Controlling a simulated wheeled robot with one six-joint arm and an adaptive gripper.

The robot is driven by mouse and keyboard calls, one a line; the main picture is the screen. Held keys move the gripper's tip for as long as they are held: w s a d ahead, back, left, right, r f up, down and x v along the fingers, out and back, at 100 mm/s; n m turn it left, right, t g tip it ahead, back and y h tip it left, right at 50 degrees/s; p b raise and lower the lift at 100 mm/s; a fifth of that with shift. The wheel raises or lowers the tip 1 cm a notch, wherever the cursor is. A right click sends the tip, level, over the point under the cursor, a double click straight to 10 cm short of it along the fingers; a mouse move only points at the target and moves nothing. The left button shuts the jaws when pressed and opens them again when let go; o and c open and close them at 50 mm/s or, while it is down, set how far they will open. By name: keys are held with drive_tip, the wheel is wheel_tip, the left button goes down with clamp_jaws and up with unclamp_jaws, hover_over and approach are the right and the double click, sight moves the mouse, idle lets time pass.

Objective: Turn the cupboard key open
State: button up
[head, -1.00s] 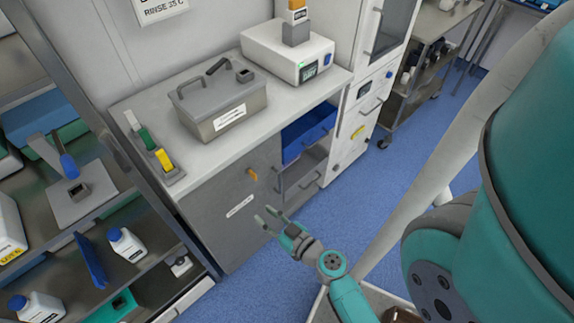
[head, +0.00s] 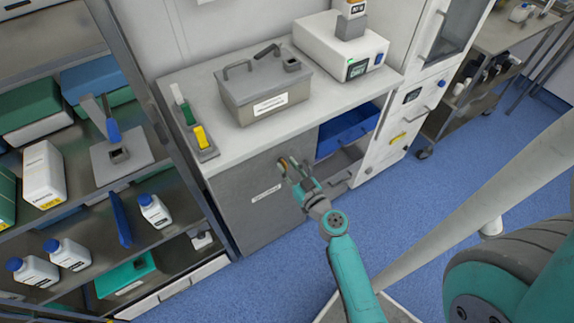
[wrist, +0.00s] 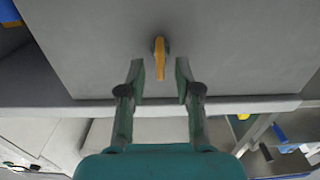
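The grey cupboard door (head: 250,205) is closed under the white counter and carries a white label. An orange-yellow key (head: 282,164) sticks out near its upper right corner. In the wrist view the key (wrist: 160,57) stands upright in its image, just beyond the fingertips and between their lines. My gripper (head: 289,172) is open in front of the key. The wrist view shows my gripper (wrist: 160,80) with its two fingers apart and nothing clamped between them. I cannot tell exactly how far the fingertips are from the key.
A grey lidded metal box (head: 262,90) and a white device (head: 340,50) stand on the counter (head: 230,140). A blue bin (head: 345,135) sits in the open bay right of the door. A metal shelf with bottles is at left. Blue floor (head: 420,230) is clear in front.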

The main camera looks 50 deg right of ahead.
drive_tip(key=shift+w+d, duration=0.1)
drive_tip(key=shift+w, duration=0.35)
clamp_jaws()
